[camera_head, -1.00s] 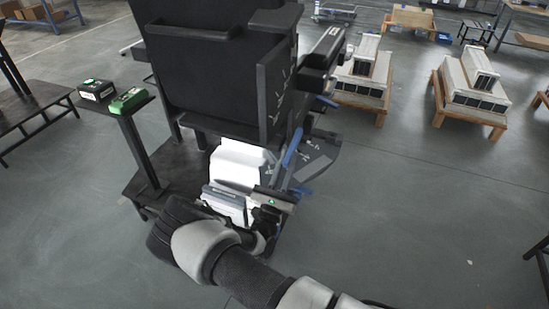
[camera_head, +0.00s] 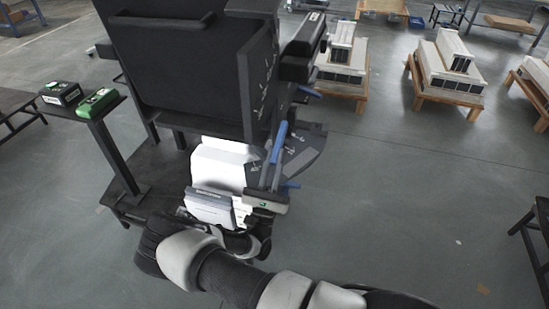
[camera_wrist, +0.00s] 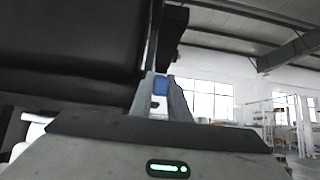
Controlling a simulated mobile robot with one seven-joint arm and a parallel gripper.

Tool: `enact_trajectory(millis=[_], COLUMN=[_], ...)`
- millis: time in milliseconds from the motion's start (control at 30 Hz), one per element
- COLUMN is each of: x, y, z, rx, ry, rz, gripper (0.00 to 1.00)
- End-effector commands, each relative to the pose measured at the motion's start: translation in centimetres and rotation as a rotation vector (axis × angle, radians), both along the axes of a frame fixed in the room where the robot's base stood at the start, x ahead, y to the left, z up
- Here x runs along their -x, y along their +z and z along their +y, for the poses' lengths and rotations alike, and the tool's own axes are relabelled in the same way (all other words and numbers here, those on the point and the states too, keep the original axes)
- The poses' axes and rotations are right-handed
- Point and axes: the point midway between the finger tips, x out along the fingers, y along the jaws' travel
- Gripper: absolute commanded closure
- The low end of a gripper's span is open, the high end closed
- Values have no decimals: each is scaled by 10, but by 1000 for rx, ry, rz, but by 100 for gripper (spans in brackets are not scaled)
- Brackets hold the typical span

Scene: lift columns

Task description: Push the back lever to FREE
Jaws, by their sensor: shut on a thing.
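My gripper (camera_head: 270,168) is at the right side of the dark lift column unit (camera_head: 185,65). Its fingers are closed around an upright blue-handled lever (camera_head: 279,138). In the wrist view, the blue handle (camera_wrist: 160,86) shows between the two grey fingertips, and most of it is hidden by them. White marks are on a dark plate (camera_head: 303,150) by the lever. I cannot read FREE on them.
A stand with green and black boxes (camera_head: 98,103) is at the left. White stepped units on wooden pallets (camera_head: 445,90) stand at the back right. A dark bench (camera_head: 530,235) is at the right edge. The floor (camera_head: 400,190) between is clear.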

Motion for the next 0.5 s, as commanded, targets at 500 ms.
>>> enact_trajectory(millis=[500], x=[1], y=[-2], z=[0], rx=[0], ry=[1], rz=[3], gripper=[66])
